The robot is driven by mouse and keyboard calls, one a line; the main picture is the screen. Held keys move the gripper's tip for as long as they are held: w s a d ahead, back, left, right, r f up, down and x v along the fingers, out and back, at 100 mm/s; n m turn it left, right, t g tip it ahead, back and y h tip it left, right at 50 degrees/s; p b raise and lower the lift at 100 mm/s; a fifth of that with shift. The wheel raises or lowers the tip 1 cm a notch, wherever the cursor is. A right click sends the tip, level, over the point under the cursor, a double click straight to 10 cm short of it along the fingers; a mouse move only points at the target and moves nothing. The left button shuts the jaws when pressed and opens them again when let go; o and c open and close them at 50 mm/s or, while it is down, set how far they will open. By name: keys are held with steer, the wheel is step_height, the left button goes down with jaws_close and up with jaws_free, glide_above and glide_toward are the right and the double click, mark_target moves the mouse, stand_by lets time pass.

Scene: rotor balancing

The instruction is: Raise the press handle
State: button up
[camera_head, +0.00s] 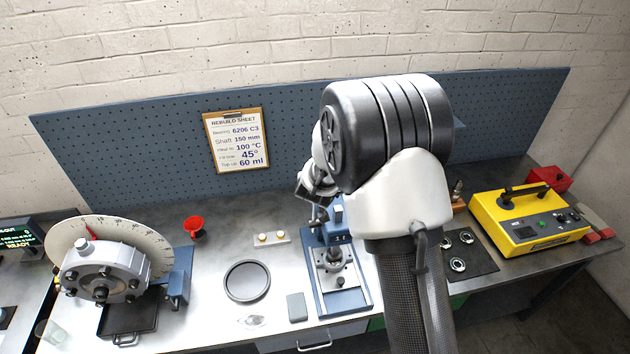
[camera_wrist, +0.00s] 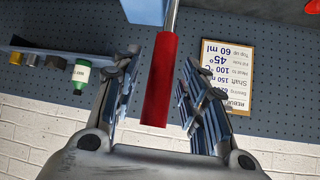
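The blue press (camera_head: 325,285) stands on the bench in front of the pegboard, with its upper part partly hidden behind my arm in the head view. The press handle, a red grip (camera_wrist: 160,85) on a metal rod, shows in the wrist view. My gripper (camera_wrist: 161,62) is open, with one finger on each side of the red grip. A gap shows between the grip and both fingers. In the head view my gripper (camera_head: 314,188) is beside the press top, and the red grip cannot be made out.
A rotor housing with dial (camera_head: 105,270) is at left. A red funnel (camera_head: 194,228), dark round dish (camera_head: 247,281) and grey block (camera_head: 297,307) lie left of the press. A yellow heater (camera_head: 525,225) and dark mat with rings (camera_head: 478,262) are right. A clipboard (camera_head: 236,141) hangs behind.

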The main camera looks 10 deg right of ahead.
steer(key=v, duration=1.2)
steer(key=s+a+f+n+g+y+b, duration=0.1)
steer(key=s+a+f+y+b, duration=0.15)
steer(key=s+b, duration=0.5)
steer(key=s+a+f+n+g+y+b, duration=0.1)
steer(key=s+f+b, duration=0.3)
steer(key=s+b, duration=0.4)
steer(key=s+d+f+g+h+b, duration=0.1)
steer(key=s+d+f+b, duration=0.1)
steer(key=s+f+b, duration=0.3)
steer(key=s+d+f+g+b, duration=0.2)
steer(key=s+f+b, duration=0.4)
steer(key=s, duration=0.7)
steer(key=shift+d+h+b, duration=0.35)
steer(key=shift+d+b, duration=0.3)
steer(key=shift+c, duration=0.6)
